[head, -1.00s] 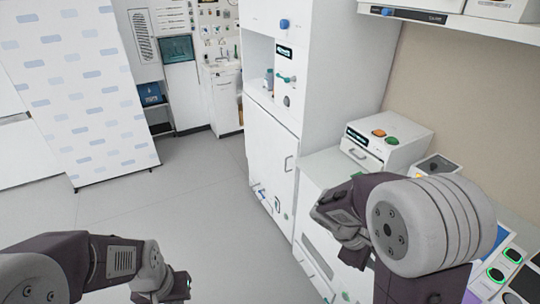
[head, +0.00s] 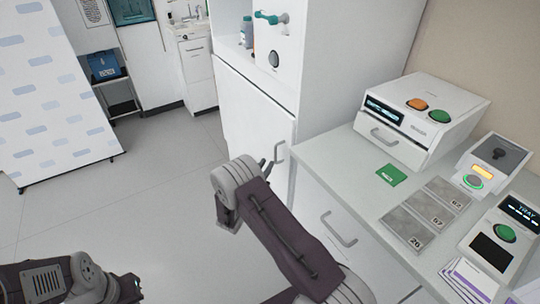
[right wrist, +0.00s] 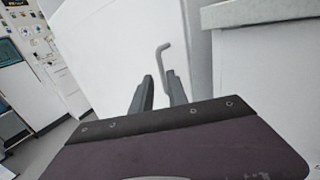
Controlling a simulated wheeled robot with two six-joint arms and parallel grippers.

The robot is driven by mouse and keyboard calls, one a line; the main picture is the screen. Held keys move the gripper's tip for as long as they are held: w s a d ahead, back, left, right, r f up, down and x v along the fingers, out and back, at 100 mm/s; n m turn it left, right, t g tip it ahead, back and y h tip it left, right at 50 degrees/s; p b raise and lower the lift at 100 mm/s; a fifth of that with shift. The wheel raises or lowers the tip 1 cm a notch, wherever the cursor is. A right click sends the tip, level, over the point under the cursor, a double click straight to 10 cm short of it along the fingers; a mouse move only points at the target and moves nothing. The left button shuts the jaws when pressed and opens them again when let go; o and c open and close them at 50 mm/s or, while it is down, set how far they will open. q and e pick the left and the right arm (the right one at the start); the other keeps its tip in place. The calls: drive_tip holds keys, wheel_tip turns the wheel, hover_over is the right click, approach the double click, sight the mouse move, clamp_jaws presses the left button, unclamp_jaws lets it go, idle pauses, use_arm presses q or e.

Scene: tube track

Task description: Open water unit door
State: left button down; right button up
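The water unit (head: 345,50) is a tall white cabinet with a teal tap in its upper niche. Its lower white door (head: 245,105) looks closed. The door's grey handle (head: 279,153) is on the right edge of the door. My right gripper (head: 266,168) is close to the handle, mostly hidden behind my own wrist. In the right wrist view the gripper (right wrist: 160,90) has its two dark fingers apart, and the handle (right wrist: 164,60) stands just beyond and between their tips, not visibly gripped. My left gripper (head: 130,288) is at the lower left, its fingers unclear.
A white counter (head: 345,160) with a drawer handle (head: 338,230) stands right of the unit. It carries a white machine (head: 450,105) with orange and green buttons, a green card (head: 391,174) and grey numbered plates (head: 430,205). The floor (head: 170,190) at left is clear.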

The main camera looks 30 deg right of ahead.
sight(275, 152)
drive_tip(key=x, duration=0.9)
drive_tip(key=shift+r, duration=0.1)
drive_tip(key=shift+s+a, duration=0.1)
clamp_jaws()
idle(1.1)
